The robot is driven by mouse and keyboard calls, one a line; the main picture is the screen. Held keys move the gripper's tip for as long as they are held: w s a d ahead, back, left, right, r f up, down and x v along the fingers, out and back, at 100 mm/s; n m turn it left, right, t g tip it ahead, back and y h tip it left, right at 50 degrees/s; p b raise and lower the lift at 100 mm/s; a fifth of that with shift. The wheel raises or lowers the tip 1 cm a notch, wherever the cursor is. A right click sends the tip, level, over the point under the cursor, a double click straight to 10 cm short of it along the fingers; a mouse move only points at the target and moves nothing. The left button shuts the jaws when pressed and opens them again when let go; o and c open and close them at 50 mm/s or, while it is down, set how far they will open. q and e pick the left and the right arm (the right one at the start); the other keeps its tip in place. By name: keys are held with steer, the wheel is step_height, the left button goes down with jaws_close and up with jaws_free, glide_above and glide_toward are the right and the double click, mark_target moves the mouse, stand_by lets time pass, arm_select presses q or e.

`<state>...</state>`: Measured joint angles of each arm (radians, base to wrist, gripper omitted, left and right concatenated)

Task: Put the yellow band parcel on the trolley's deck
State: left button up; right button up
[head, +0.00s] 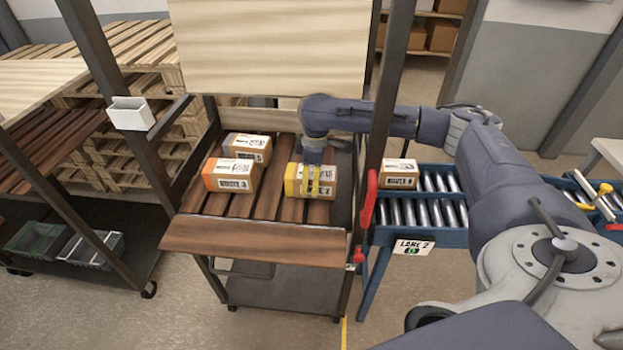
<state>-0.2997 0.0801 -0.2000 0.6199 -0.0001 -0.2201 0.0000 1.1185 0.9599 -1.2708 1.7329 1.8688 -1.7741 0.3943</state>
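The yellow band parcel (291,181) is a small cardboard box with a yellow left end and a route label on its near face. It is on the right part of the trolley's slatted wooden deck (268,203) and looks level. My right gripper (314,188) points down over the parcel, with a yellow-marked finger in front of its near face. The far finger is hidden, so I cannot tell whether the gripper grips the parcel or only straddles it. My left gripper is not in view.
An orange-ended parcel (232,176) and a blue-ended parcel (247,147) sit on the deck's left side. A parcel (399,173) stands on the roller conveyor (424,211) at right. Dark uprights (391,80) and a pale upper board (270,45) frame the deck.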

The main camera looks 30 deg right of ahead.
steer(key=o, duration=0.3)
